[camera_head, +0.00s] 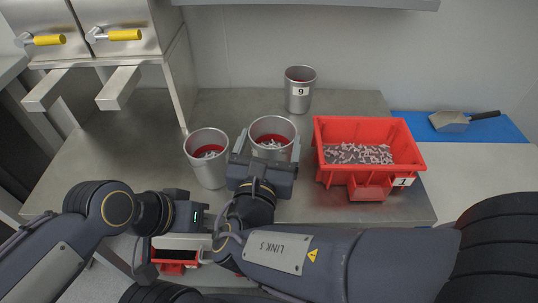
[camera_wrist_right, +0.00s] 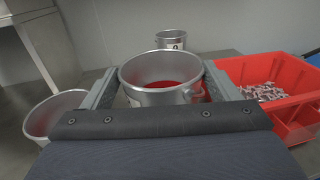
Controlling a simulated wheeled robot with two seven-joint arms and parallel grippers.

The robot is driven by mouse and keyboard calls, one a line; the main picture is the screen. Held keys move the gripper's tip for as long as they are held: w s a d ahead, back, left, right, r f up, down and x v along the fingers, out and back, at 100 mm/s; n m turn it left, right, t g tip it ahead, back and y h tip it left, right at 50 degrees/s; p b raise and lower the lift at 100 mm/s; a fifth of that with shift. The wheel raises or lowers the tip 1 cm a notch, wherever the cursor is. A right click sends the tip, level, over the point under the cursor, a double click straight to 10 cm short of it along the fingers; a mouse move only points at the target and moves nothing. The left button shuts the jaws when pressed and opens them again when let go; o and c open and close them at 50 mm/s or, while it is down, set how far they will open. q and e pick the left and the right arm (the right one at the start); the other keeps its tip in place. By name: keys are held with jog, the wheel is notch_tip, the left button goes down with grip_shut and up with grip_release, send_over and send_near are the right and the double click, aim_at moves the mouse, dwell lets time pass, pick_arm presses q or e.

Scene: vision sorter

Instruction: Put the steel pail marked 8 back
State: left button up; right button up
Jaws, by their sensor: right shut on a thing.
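My right gripper (camera_head: 269,158) is shut on a steel pail (camera_head: 272,124) at the middle of the steel table. The fingers lie on either side of the pail, which is upright; its inside is red with grey pieces. In the right wrist view this pail (camera_wrist_right: 163,70) sits between the two fingers (camera_wrist_right: 161,90). No number shows on it, so I cannot tell whether it is the one marked 8. Another steel pail (camera_head: 206,170), with similar contents and no visible number, stands to its left. My left gripper (camera_head: 190,214) is near the table's front edge, its fingers unclear.
A steel pail marked 9 (camera_head: 299,96) stands behind. A red bin marked 1 (camera_head: 368,128), holding grey pieces, stands right of the held pail. A scoop (camera_head: 450,121) lies on a blue mat (camera_head: 400,125). Steel hoppers with yellow handles (camera_head: 120,35) stand at upper left.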

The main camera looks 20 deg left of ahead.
jog(key=f, duration=0.2)
jog(key=w+f, duration=0.1)
jog(key=shift+w+a+f+b, duration=0.1)
jog(key=shift+a+f+b, duration=0.05)
jog(key=shift+f+b, duration=0.2)
jog(key=shift+f, duration=0.45)
jog(key=shift+f+b, duration=0.15)
jog(key=shift+b, duration=0.15)
jog(key=o, duration=1.6)
jog(key=shift+o, duration=0.2)
